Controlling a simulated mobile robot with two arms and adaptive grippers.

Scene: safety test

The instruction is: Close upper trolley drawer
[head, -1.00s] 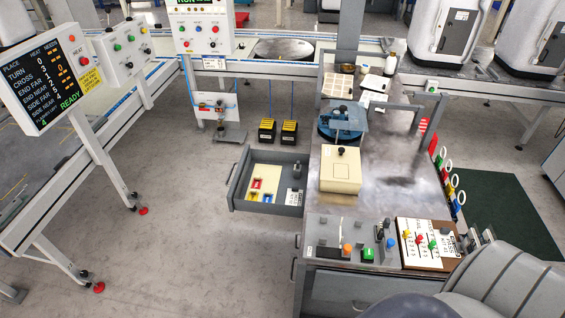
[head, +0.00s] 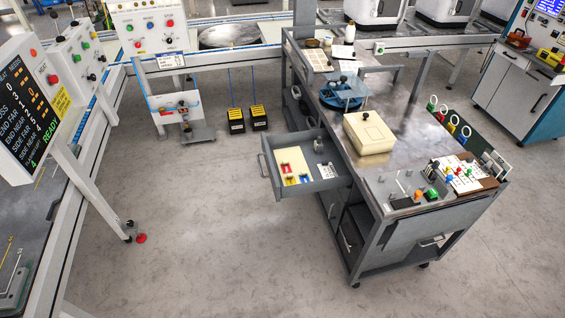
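The upper trolley drawer (head: 325,184) is pulled out from the left side of the grey trolley (head: 408,125). Its handle (head: 263,165) is on the outer front, facing left. Inside the drawer are small red, yellow and blue pieces (head: 290,172) on a pale insert and a small dark-and-grey item (head: 323,171) near the trolley side. Neither of my grippers is in the head view, and nothing touches the drawer.
On the trolley top are a cream box (head: 369,132), a blue round fixture (head: 342,92) and a control panel (head: 408,197). Yellow-black blocks (head: 236,121) stand on the floor behind the drawer. A display stand (head: 30,110) is at left. The floor (head: 215,245) in front is clear.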

